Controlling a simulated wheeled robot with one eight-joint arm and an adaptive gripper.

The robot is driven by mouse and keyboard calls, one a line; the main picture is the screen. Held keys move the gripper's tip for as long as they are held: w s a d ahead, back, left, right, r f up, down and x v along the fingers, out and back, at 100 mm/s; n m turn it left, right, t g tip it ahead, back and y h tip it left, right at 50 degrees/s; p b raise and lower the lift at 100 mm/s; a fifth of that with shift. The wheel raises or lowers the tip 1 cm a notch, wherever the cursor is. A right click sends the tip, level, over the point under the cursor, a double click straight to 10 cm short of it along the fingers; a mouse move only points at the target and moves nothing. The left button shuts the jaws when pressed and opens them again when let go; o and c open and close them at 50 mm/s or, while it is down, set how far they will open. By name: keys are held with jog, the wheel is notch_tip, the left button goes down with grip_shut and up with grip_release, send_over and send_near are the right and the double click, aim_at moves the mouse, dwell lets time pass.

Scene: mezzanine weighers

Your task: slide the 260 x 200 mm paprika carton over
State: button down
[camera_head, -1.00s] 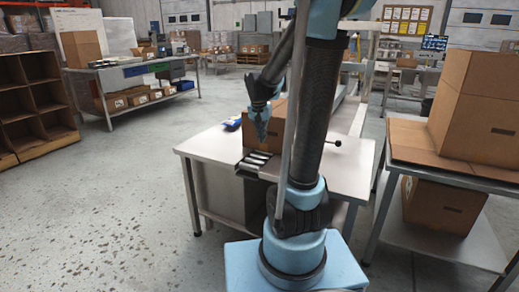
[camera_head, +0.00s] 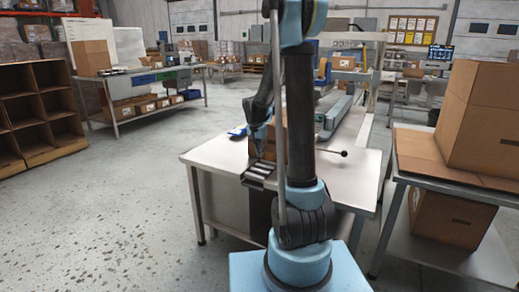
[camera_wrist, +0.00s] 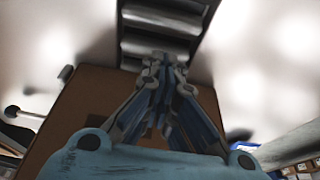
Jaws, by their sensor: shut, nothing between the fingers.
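The paprika carton (camera_head: 269,148) is a brown box on the white-topped table (camera_head: 214,155), at the far end of a short set of rollers (camera_head: 259,173). My arm hides much of it in the head view. My gripper (camera_head: 258,153) points down at the carton, on its near left side in that view. In the wrist view the brown carton (camera_wrist: 85,98) lies below and around my shut gripper (camera_wrist: 163,58). The fingertips are near the carton edge that faces the rollers (camera_wrist: 155,48). I cannot tell whether they touch it. Nothing is between the fingers.
A thin rod with a black knob (camera_head: 344,153) sticks out to the right of the carton. A grey conveyor-like unit (camera_head: 335,115) is behind. A blue item (camera_head: 237,131) lies left of the carton. A steel table (camera_head: 410,160) with a large carton (camera_head: 483,120) stands right.

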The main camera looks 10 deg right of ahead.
jog(key=x, duration=0.5)
jog(key=shift+w+f, duration=0.1)
jog(key=shift+f, duration=0.25)
jog(key=shift+w+d+f, duration=0.1)
jog(key=shift+w+d, duration=0.65)
jog(key=shift+w, duration=0.05)
jog(key=shift+w+d, duration=0.55)
jog(key=shift+w, duration=0.25)
jog(key=shift+w, duration=0.1)
jog(key=w+d, duration=0.4)
jog(key=w, duration=0.2)
jog(key=w+d, duration=0.4)
jog(key=w, duration=0.1)
jog(key=w+d, duration=0.5)
jog(key=w, duration=0.1)
jog(key=shift+w, duration=0.3)
jog(key=shift+s, duration=0.1)
